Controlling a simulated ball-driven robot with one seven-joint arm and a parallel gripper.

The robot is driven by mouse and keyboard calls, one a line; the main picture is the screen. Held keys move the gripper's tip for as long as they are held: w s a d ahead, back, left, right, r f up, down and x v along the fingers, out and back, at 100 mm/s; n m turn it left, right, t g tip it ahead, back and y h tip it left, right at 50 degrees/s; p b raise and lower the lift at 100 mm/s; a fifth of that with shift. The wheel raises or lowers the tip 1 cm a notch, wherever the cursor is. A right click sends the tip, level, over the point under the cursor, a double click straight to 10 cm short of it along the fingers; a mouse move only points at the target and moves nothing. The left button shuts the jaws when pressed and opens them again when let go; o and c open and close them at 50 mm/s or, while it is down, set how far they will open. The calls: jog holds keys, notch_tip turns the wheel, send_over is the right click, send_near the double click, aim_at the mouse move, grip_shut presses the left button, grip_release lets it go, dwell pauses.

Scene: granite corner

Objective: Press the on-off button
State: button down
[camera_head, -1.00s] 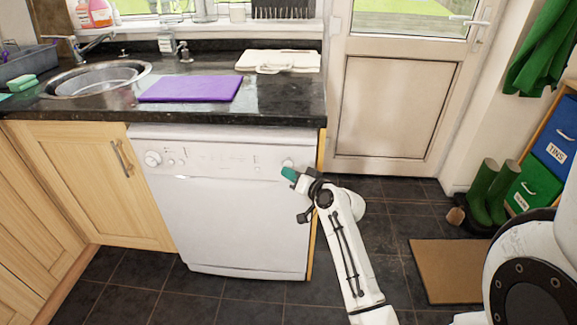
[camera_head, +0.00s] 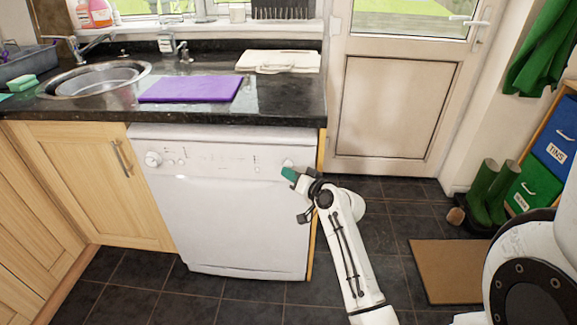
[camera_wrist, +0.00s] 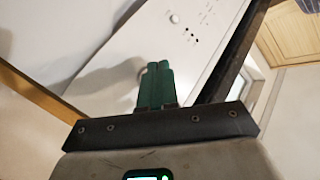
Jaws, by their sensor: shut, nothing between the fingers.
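The white dishwasher (camera_head: 235,215) stands under the counter, with its control panel (camera_head: 215,157) along the top. A round button (camera_head: 287,163) sits at the panel's right end, and a dial (camera_head: 153,159) with small buttons at its left end. I cannot read which is marked on-off. My gripper (camera_head: 288,174) has green fingers, shut and empty, just below the right-end button in the picture. I cannot tell whether they touch the panel. In the wrist view the fingers (camera_wrist: 156,85) point at the white front. A round control (camera_wrist: 174,18) and small dark marks show beyond them.
The dark counter (camera_head: 285,100) overhangs the panel, with a purple board (camera_head: 190,89) and a sink (camera_head: 97,78) on it. A wooden end strip (camera_head: 322,150) borders the dishwasher's right side. The tiled floor (camera_head: 390,215) to the right is partly clear, with a brown mat (camera_head: 450,270).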

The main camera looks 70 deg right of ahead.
jog(key=shift+d, duration=0.1)
dwell(0.6)
jog(key=shift+w+d, duration=0.15)
jog(key=shift+d, duration=0.15)
jog(key=shift+d+b, duration=0.2)
jog(key=shift+b, duration=0.15)
jog(key=shift+a, duration=0.1)
dwell(0.4)
jog(key=shift+a, duration=0.5)
jog(key=shift+s+a, duration=0.1)
jog(key=shift+s, duration=0.1)
jog(key=shift+s+a+p, duration=0.35)
jog(key=shift+a, duration=0.55)
jog(key=shift+s+a+p, duration=0.3)
jog(key=shift+a+p, duration=0.1)
jog(key=shift+a, duration=0.55)
jog(key=shift+s+a+p, duration=0.35)
jog(key=shift+a, duration=0.55)
jog(key=c, duration=1.8)
grip_release()
jog(key=shift+c, duration=0.2)
